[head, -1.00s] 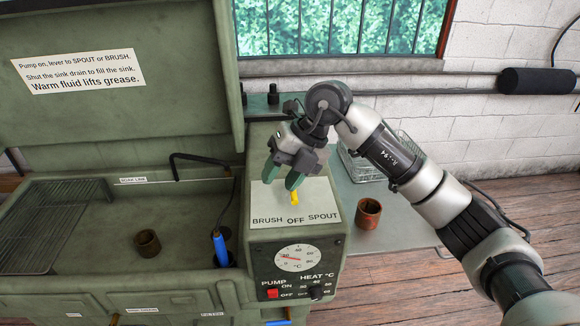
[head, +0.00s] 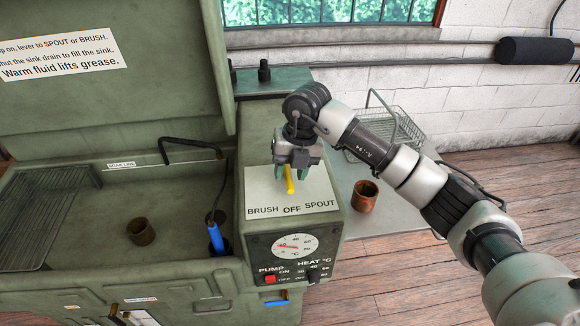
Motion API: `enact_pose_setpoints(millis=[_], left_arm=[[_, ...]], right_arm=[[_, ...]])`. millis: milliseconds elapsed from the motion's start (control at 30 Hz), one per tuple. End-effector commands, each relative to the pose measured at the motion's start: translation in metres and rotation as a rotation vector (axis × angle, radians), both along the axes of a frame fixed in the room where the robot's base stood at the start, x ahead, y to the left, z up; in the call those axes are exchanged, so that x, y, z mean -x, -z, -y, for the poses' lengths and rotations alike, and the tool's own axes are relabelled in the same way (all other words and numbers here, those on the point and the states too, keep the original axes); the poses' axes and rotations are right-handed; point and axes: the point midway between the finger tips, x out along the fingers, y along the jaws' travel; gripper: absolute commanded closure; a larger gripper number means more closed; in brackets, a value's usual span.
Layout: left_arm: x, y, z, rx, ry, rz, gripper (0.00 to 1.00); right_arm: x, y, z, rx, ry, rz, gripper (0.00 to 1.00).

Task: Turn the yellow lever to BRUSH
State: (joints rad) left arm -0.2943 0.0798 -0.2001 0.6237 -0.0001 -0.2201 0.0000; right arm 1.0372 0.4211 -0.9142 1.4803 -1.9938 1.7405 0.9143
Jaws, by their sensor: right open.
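The yellow lever (head: 289,182) stands on the white label plate (head: 312,203) on top of the washer's control box. The plate reads BRUSH, OFF and SPOUT from left to right, and the lever's lower end is by OFF. My right gripper (head: 291,177) is over the plate, pointing down, with its green fingertips apart on either side of the lever. The upper part of the lever is hidden by the gripper. I cannot tell whether the fingers touch it. My left gripper is not in view.
The open sink (head: 75,225) lies left, with a rusty ring (head: 141,232) and a blue-handled brush (head: 215,238). A rusty cylinder (head: 364,196) and a wire basket (head: 385,140) stand on the grey table at right. The gauge and pump switch (head: 270,279) are on the front.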

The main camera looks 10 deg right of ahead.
Motion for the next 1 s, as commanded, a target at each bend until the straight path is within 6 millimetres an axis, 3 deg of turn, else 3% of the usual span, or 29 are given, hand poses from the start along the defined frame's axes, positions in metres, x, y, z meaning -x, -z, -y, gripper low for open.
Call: enact_pose_setpoints(millis=[100,333,600,1000], left_arm=[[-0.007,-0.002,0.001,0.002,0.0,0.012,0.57],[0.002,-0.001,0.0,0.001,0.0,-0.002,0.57],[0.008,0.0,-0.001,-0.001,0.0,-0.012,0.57],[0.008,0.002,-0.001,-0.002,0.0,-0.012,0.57]], right_arm=[[0.0,0.005,-0.001,0.0,-0.001,0.0,0.58],[0.0,0.005,-0.001,0.0,-0.001,0.0,0.58],[0.0,0.005,-0.001,0.0,-0.001,0.0,0.99],[-0.001,0.005,-0.007,-0.001,0.007,0.002,1.0]])
